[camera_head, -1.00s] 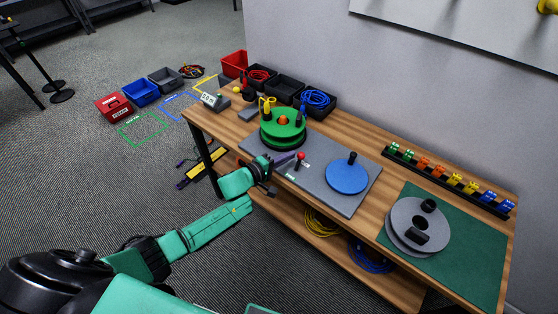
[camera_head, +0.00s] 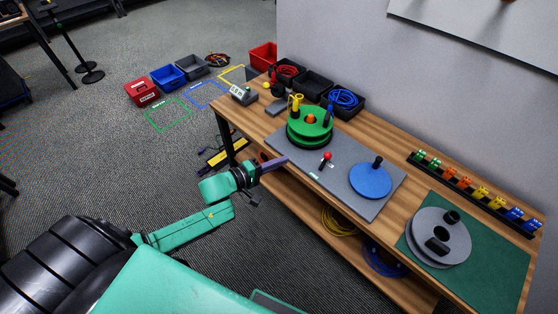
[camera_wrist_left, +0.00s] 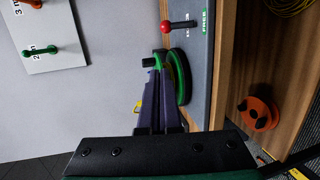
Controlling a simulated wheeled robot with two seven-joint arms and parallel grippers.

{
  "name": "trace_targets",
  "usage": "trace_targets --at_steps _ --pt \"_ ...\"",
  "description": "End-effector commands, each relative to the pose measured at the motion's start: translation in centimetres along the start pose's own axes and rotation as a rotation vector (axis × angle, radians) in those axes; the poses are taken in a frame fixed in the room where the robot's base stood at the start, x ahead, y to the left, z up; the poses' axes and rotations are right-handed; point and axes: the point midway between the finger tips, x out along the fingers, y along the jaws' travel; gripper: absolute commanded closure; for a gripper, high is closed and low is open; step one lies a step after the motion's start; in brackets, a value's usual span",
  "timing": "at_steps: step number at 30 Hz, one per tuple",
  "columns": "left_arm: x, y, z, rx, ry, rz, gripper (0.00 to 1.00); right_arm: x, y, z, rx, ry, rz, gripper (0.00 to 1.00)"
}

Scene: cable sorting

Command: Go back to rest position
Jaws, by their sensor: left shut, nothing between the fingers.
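My left gripper (camera_head: 272,164) is in front of the workbench's front edge in the head view, below the green reel. Its purple fingers are shut with nothing between them. They also show together in the left wrist view (camera_wrist_left: 158,130), pointing toward the green reel (camera_wrist_left: 180,78). In the head view the left arm is bent, its teal forearm over the floor in front of the bench. My right gripper is in neither view.
The wooden bench (camera_head: 395,218) bears the green reel (camera_head: 310,140), a red-knobbed lever (camera_head: 327,155), a blue disc (camera_head: 371,181) and a grey reel (camera_head: 425,237). Black bins (camera_head: 314,84) line its back. Coloured bins stand on the floor beyond. Carpet in front is free.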

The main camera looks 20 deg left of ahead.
Motion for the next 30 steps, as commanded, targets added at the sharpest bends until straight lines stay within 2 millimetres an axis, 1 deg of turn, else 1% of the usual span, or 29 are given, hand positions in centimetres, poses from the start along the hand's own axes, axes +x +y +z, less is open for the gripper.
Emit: trace_targets --at_steps 5,14,16,17,19,20,21,23,24,26,27,29,30 --pt "-0.2 0.1 -0.1 0.000 0.001 0.001 1.00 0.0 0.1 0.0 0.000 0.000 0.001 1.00" --pt "-0.1 0.0 0.0 0.000 0.001 0.000 1.00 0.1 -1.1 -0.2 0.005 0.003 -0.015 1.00" --pt "-0.1 -0.2 -0.2 0.007 0.006 -0.005 1.00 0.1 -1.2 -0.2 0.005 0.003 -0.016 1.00" --pt "-0.2 -0.7 -0.4 0.019 0.014 -0.013 1.00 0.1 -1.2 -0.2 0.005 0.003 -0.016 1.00" --pt "-0.5 -3.0 -1.5 0.087 0.056 -0.061 1.00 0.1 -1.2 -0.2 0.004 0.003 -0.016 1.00" --pt "-0.8 -4.6 -2.1 0.134 0.081 -0.096 1.00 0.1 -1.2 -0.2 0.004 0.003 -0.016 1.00" --pt "-1.5 -7.3 -3.1 0.211 0.117 -0.159 1.00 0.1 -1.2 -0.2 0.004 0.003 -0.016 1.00" --pt "-3.0 -12.3 -4.3 0.345 0.157 -0.286 1.00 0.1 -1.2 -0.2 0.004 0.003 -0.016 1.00" --pt "-4.4 -15.9 -4.8 0.438 0.168 -0.383 1.00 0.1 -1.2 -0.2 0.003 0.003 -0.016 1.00" --pt "-6.8 -21.1 -4.8 0.570 0.150 -0.534 1.00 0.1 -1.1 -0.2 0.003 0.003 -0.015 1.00" --pt "-8.6 -24.5 -4.3 0.652 0.117 -0.632 1.00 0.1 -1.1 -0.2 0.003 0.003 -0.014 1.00" --pt "-11.5 -29.3 -2.8 0.758 0.038 -0.773 1.00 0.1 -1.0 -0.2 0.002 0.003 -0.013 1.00" --pt "-13.6 -32.2 -1.5 0.823 -0.033 -0.858 1.00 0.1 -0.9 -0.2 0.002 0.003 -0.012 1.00"
